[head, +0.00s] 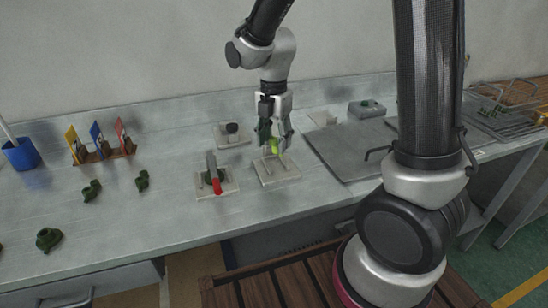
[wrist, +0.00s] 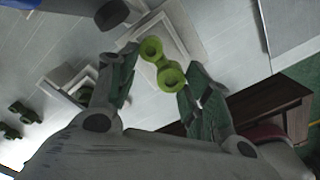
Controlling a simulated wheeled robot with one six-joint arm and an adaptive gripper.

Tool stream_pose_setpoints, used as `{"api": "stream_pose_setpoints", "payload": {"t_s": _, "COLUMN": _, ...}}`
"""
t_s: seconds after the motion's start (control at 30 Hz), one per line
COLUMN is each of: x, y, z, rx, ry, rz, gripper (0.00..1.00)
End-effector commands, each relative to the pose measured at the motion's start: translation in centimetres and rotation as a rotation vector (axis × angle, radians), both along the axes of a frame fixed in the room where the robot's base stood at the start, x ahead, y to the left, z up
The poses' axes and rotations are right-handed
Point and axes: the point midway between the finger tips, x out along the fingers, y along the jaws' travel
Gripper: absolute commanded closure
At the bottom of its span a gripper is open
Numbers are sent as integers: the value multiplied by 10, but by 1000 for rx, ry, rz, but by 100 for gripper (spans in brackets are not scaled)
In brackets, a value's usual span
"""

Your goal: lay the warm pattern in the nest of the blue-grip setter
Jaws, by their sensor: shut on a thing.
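My gripper (head: 273,143) is shut on a yellow-green, two-lobed pattern (wrist: 161,64), which shows between the fingertips in the wrist view. In the head view the pattern (head: 276,146) is low over a pale square setter plate (head: 284,177), right of centre. I cannot tell whether it touches the plate. The fingers and pattern cover much of this setter; no blue grip is visible on it. To its left a similar setter (head: 228,189) has a red grip (head: 216,187) over a dark green pattern (head: 207,177).
A small plate with a dark knob (head: 232,128) stands behind the setters. Dark green patterns (head: 143,181) lie on the bench at left, near a rack with yellow, blue and red cards (head: 97,132) and a blue cup (head: 22,154). A grey flat plate (head: 345,155) lies to the right.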

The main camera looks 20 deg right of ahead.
Motion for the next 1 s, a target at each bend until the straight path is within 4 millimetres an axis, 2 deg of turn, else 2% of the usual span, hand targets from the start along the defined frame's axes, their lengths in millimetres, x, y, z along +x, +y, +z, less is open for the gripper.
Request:
{"api": "stream_pose_setpoints", "payload": {"t_s": 0.03, "x": -1, "y": 0, "z": -9, "rx": -2, "ry": 5, "rz": 0, "gripper": 71}}
{"api": "stream_pose_setpoints", "payload": {"t_s": 0.23, "x": 0, "y": 0, "z": -28, "rx": 0, "ry": 2, "rz": -1, "gripper": 71}}
{"api": "stream_pose_setpoints", "payload": {"t_s": 0.43, "x": 0, "y": 0, "z": -57, "rx": 0, "ry": 2, "rz": -1, "gripper": 71}}
{"api": "stream_pose_setpoints", "payload": {"t_s": 0.83, "x": 0, "y": 0, "z": -64, "rx": 0, "ry": 0, "rz": -1, "gripper": 71}}
{"api": "stream_pose_setpoints", "payload": {"t_s": 0.87, "x": 0, "y": 0, "z": -65, "rx": 0, "ry": 0, "rz": -1, "gripper": 49}}
{"api": "stream_pose_setpoints", "payload": {"t_s": 0.97, "x": 0, "y": 0, "z": -64, "rx": 1, "ry": -1, "rz": -1, "gripper": 31}}
{"api": "stream_pose_setpoints", "payload": {"t_s": 1.0, "x": 0, "y": 0, "z": -64, "rx": 1, "ry": -1, "rz": -1, "gripper": 29}}
